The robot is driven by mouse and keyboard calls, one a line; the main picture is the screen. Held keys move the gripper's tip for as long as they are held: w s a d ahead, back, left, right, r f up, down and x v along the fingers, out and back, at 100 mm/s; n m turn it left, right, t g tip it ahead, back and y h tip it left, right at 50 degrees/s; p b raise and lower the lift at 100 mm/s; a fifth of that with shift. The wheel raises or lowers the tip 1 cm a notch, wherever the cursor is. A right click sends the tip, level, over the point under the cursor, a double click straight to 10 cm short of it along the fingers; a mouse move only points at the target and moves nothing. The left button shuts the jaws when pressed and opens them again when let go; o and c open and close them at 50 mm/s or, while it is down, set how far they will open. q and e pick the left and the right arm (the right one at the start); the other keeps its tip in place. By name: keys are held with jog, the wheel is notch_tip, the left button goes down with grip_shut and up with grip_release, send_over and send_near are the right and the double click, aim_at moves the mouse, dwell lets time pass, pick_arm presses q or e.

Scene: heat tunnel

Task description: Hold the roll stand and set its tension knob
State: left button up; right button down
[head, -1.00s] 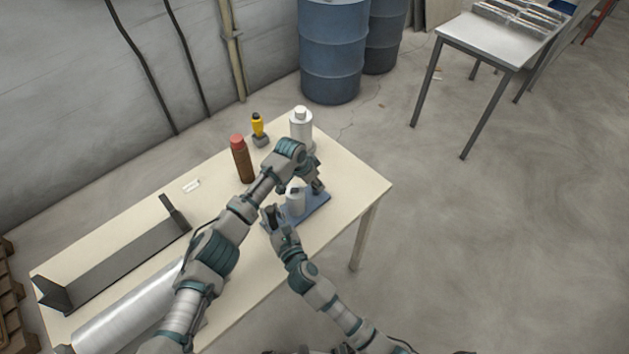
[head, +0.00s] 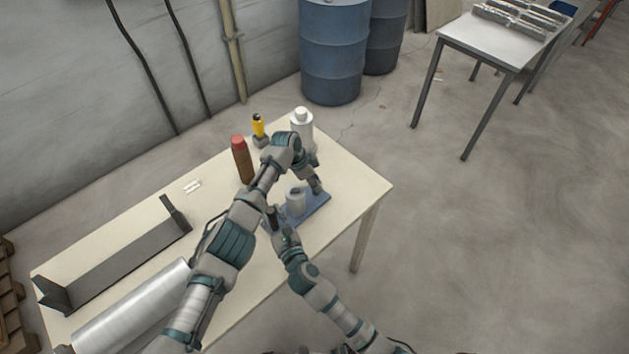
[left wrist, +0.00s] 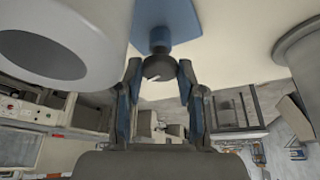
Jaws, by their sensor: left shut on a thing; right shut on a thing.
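The roll also shows at the left of the left wrist view (left wrist: 50,52). My left gripper (head: 318,189) is at the far right end of the stand. In the left wrist view its fingers are shut on the dark round tension knob (left wrist: 159,68), which carries a small white mark. The arm and fingers hide the knob in the head view. My right gripper (head: 272,222) is shut on the stand's near left end, partly hidden by my left arm.
A white bottle (head: 302,126), a brown bottle with a red cap (head: 242,160) and a yellow-and-black item (head: 258,127) stand behind my left arm. A grey metal bracket (head: 115,255) and a silver cylinder (head: 130,312) lie at left. The table's right corner is clear.

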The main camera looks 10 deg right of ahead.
pick_arm(q)
jog(key=o, duration=1.1)
jog(key=shift+d, duration=0.1)
jog(key=v, duration=1.1)
jog(key=shift+r, duration=0.35)
